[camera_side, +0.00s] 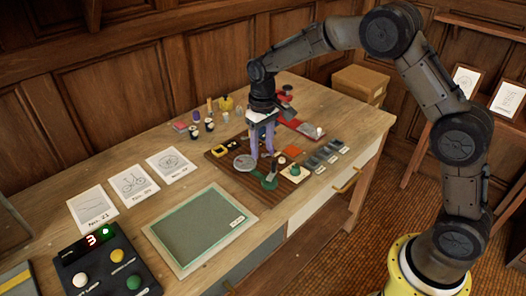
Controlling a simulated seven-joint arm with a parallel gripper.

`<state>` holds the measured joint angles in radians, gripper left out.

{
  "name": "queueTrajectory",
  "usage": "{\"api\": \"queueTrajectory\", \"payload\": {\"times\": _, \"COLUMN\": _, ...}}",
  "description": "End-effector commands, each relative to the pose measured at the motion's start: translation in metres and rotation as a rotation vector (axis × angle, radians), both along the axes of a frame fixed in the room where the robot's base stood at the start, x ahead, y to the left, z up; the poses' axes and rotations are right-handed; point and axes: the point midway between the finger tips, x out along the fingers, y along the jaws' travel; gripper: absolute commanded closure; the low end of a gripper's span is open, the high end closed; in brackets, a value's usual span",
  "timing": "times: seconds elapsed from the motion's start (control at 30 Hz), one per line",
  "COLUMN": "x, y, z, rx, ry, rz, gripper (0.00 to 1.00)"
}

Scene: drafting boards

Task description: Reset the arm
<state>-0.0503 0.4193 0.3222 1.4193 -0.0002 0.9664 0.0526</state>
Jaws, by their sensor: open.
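My gripper (262,150) points down over the dark wooden board (222,167) on the table. Its two bluish-purple fingers are apart, and nothing shows between them. The fingertips are just behind a round grey disc (244,163) and a green part (269,181). Whether the fingertips touch the board cannot be told. My arm reaches over the table from the right side of the view.
A green framed board (202,228) lies at the table's front. Several drawing cards (132,184) lie at left, near a black button box (107,264). Small bottles (209,124) stand behind the wooden board. A red tray (300,128) lies right of my gripper. A cardboard box (361,84) stands beyond the table.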

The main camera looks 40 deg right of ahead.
Motion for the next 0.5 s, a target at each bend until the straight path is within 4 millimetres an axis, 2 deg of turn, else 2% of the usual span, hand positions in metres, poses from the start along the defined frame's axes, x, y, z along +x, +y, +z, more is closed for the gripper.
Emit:
{"api": "queueTrajectory", "payload": {"times": 0.07, "x": 0.004, "y": -0.001, "z": 0.027, "rx": 0.003, "ry": -0.057, "rz": -0.003, "gripper": 0.47}}
{"api": "queueTrajectory", "payload": {"times": 0.17, "x": -0.005, "y": -0.004, "z": 0.071, "rx": 0.006, "ry": -0.132, "rz": -0.009, "gripper": 0.47}}
{"api": "queueTrajectory", "payload": {"times": 0.3, "x": -0.041, "y": -0.010, "z": 0.133, "rx": 0.010, "ry": -0.235, "rz": -0.016, "gripper": 0.47}}
{"api": "queueTrajectory", "payload": {"times": 0.4, "x": -0.076, "y": -0.014, "z": 0.167, "rx": 0.011, "ry": -0.300, "rz": -0.020, "gripper": 0.47}}
{"api": "queueTrajectory", "payload": {"times": 0.5, "x": -0.115, "y": -0.017, "z": 0.191, "rx": 0.011, "ry": -0.358, "rz": -0.021, "gripper": 0.47}}
